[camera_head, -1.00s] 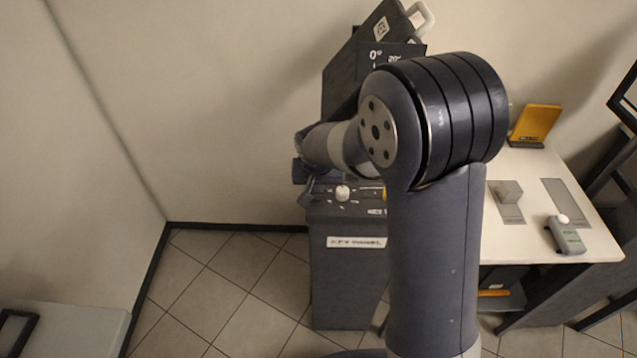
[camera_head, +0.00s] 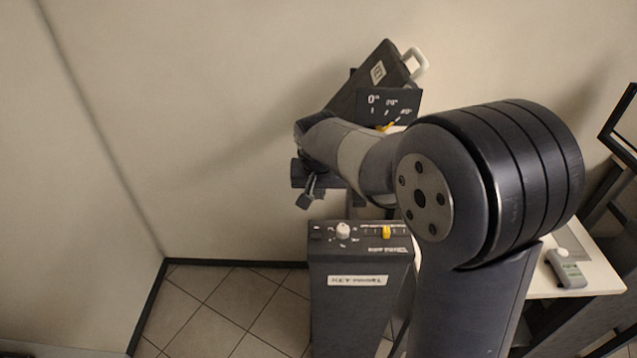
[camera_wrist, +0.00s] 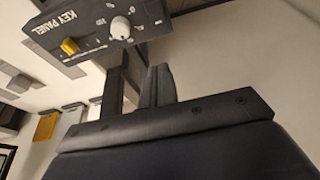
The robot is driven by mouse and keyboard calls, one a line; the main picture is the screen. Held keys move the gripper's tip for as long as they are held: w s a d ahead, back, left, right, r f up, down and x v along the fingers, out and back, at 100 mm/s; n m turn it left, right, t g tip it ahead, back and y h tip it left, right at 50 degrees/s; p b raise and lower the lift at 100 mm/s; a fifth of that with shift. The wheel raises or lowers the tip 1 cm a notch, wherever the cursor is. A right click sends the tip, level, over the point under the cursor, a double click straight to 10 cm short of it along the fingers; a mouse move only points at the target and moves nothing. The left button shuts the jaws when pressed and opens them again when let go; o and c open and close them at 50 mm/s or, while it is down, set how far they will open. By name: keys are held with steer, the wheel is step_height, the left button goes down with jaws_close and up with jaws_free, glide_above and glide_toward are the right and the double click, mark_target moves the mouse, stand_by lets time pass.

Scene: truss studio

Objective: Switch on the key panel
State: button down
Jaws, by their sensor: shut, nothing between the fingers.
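The key panel (camera_head: 361,281) is a dark grey pedestal with a white label on its front. Its top carries a white round knob (camera_head: 343,230), a yellow slider (camera_head: 386,232) and small dark parts at the left. My gripper (camera_head: 307,199) is just above and behind the panel's left rear corner in the head view, apart from it. In the wrist view the panel's face (camera_wrist: 95,25) appears upside down at the top, with the white knob (camera_wrist: 119,27) and yellow slider (camera_wrist: 69,46).
A tilted dark board with a dial plate (camera_head: 388,106) and a white handle (camera_head: 417,62) stands behind the panel. A white table (camera_head: 600,272) with a grey device (camera_head: 566,269) is at the right. Tiled floor (camera_head: 215,305) is clear left of the panel.

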steer(key=shift+r, duration=1.45)
glide_above(318, 234)
step_height(318, 234, down, 10)
steer(key=shift+w+f, duration=0.15)
steer(key=shift+f, duration=0.05)
steer(key=shift+b, duration=0.35)
steer(key=v, duration=0.6)
steer(key=shift+d+r+b, duration=0.15)
steer(key=shift+r+b, duration=0.05)
steer(key=shift+b, duration=0.15)
